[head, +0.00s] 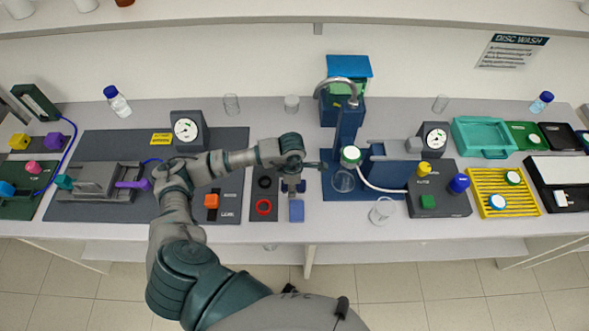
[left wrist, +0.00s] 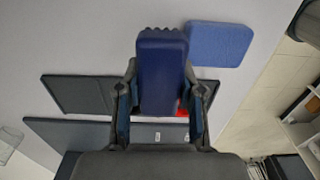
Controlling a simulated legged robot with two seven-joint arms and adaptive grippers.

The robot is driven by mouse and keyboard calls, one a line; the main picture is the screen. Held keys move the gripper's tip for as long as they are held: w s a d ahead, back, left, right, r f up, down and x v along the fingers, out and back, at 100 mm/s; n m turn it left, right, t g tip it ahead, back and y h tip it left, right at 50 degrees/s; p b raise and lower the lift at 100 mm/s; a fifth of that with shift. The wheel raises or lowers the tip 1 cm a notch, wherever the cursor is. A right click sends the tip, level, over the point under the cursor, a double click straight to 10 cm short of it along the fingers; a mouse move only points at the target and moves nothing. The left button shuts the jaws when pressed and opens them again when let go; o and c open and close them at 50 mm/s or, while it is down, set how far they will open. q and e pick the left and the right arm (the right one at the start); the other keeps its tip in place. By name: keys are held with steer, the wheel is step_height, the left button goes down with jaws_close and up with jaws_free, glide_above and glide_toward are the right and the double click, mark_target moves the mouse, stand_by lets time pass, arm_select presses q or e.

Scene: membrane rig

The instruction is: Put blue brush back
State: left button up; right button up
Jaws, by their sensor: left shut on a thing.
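The blue brush (left wrist: 162,72) is a dark blue block with a ridged end, held between the two fingers of my left gripper (left wrist: 162,105) in the left wrist view. In the head view my left gripper (head: 293,184) points down just above the bench front, and the brush is mostly hidden by the wrist. A lighter blue flat pad (head: 296,211) lies on the bench just in front of the gripper. The pad (left wrist: 220,44) is beside the brush in the left wrist view. My right gripper is not seen.
A dark tray (head: 264,216) with a black ring and a red ring (head: 263,206) lies left of the gripper. A blue stand with a glass vessel (head: 343,181) stands close on the right. A clear beaker (head: 382,210) stands near the bench's front edge.

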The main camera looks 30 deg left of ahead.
arm_select(q)
steer(key=w+a, duration=0.1)
steer(key=w, duration=0.1)
steer(key=w+a+p, duration=0.1)
steer(key=w, duration=0.2)
steer(key=w+a, duration=0.1)
steer(key=w, duration=0.2)
steer(key=shift+a+f, duration=0.3)
steer(key=shift+f, duration=0.05)
step_height(320, 180, down, 4)
steer(key=shift+s+r+p, duration=0.1)
steer(key=shift+r+p, duration=0.15)
steer(key=shift+p, duration=0.45)
steer(key=shift+f, duration=0.15)
steer(key=o, duration=1.1)
